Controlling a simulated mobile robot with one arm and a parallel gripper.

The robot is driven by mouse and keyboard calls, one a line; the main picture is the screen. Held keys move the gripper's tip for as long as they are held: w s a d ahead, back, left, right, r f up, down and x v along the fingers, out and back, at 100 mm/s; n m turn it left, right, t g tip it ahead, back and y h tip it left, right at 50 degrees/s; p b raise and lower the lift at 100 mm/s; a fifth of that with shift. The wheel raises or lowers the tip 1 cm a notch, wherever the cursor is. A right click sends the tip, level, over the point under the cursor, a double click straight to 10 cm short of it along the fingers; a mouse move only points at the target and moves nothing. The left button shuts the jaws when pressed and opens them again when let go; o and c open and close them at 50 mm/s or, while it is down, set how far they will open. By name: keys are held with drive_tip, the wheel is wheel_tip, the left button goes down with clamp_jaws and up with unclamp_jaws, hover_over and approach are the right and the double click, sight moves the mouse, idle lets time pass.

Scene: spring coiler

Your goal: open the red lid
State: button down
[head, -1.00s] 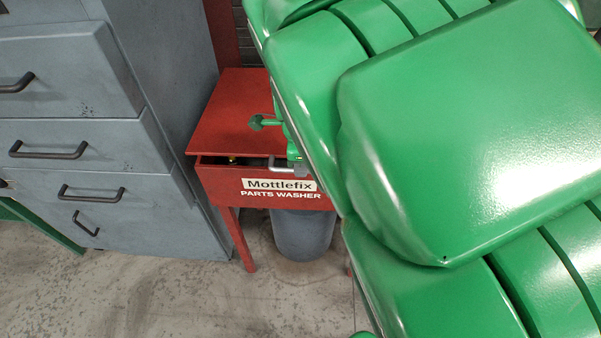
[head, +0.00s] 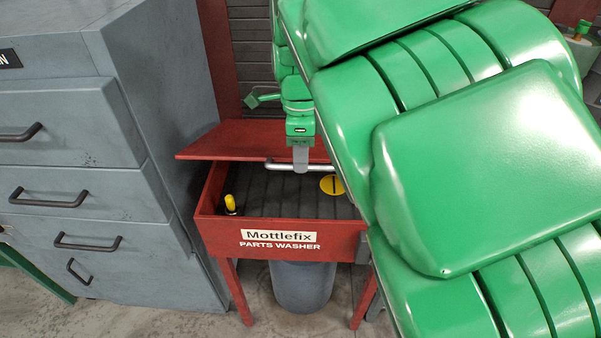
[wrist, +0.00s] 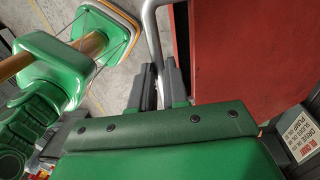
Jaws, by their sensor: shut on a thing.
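The red lid (head: 240,138) of the parts washer is raised and tilted, its front edge well above the red basin (head: 280,226). A grey bar handle (head: 288,166) runs along the lid's front edge. My gripper (head: 300,158) is at this handle, shut on it. In the wrist view my gripper's dark fingers (wrist: 160,88) are around the handle (wrist: 153,40), with the red lid (wrist: 235,50) to the right. The right part of the lid is hidden behind my green arm in the head view.
Inside the basin are a yellow-tipped nozzle (head: 231,204) and a yellow round sign (head: 332,185). A grey drawer cabinet (head: 85,150) stands close on the left. A grey bucket (head: 303,285) is under the washer. A brick wall (head: 252,50) is behind.

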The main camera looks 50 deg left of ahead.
drive_tip(key=w+a+r, duration=0.2)
drive_tip(key=r, duration=0.1)
drive_tip(key=a+r, duration=0.1)
drive_tip(key=r, duration=0.1)
drive_tip(key=shift+w+r, duration=0.25)
drive_tip(key=shift+w, duration=0.15)
drive_tip(key=shift+w+a+r, duration=0.35)
drive_tip(key=shift+w+r, duration=0.1)
drive_tip(key=shift+r, duration=0.15)
drive_tip(key=shift+w+a+r, duration=0.3)
drive_tip(key=shift+w+r, duration=0.1)
drive_tip(key=shift+r, duration=0.25)
drive_tip(key=shift+w+a+r, duration=0.35)
drive_tip(key=shift+w+r, duration=0.1)
drive_tip(key=shift+r, duration=0.25)
drive_tip(key=c, duration=1.3)
unclamp_jaws()
drive_tip(key=shift+o, duration=0.9)
drive_tip(key=shift+s+r, duration=0.1)
drive_tip(key=shift+s, duration=0.1)
